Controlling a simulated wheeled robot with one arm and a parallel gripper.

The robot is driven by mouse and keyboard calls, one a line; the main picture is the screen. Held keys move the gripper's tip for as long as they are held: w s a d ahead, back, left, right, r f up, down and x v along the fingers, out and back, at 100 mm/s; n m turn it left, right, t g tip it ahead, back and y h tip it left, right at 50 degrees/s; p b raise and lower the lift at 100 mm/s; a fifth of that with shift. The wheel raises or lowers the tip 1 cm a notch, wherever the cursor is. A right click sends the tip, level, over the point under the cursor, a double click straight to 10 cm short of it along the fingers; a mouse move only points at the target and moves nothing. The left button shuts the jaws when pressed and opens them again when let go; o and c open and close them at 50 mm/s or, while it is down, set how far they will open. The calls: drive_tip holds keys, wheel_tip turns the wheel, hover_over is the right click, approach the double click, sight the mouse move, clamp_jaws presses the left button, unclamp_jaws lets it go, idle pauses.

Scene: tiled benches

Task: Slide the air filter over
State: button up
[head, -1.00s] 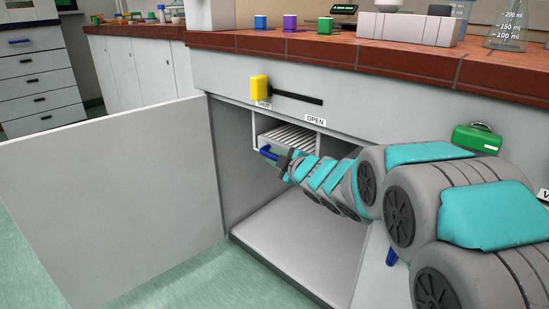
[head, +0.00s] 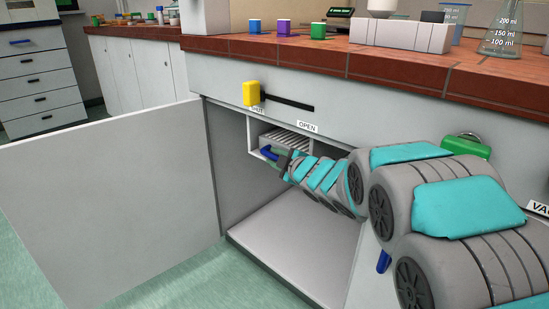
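The air filter (head: 290,140) is a white slatted panel in a white-framed bay near the top of the open cabinet, under the bench. A blue handle (head: 268,152) is on its left front side. My gripper (head: 281,159) is dark and small at the arm's end, right beside the handle. It looks to be touching the handle, but whether its fingers are closed on it is too small to tell. My arm hides the right part of the filter and bay. A yellow slider knob (head: 251,93) sits at the SHUT end of a black slot above, with OPEN marked at the right.
The cabinet door (head: 110,200) stands wide open to the left. The cabinet floor (head: 295,245) is bare. A green handle (head: 468,147) is on the front panel at right, close to my arm. Colored blocks and glassware stand on the tiled benchtop (head: 330,56).

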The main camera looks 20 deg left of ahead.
drive_tip(key=o, duration=0.4)
drive_tip(key=shift+w+d, duration=0.2)
drive_tip(key=shift+d, duration=0.1)
drive_tip(key=v, duration=0.7)
drive_tip(key=shift+s+d+p, duration=0.2)
drive_tip(key=shift+s+p, duration=0.15)
drive_tip(key=shift+p, duration=0.05)
drive_tip(key=shift+s+a, duration=0.1)
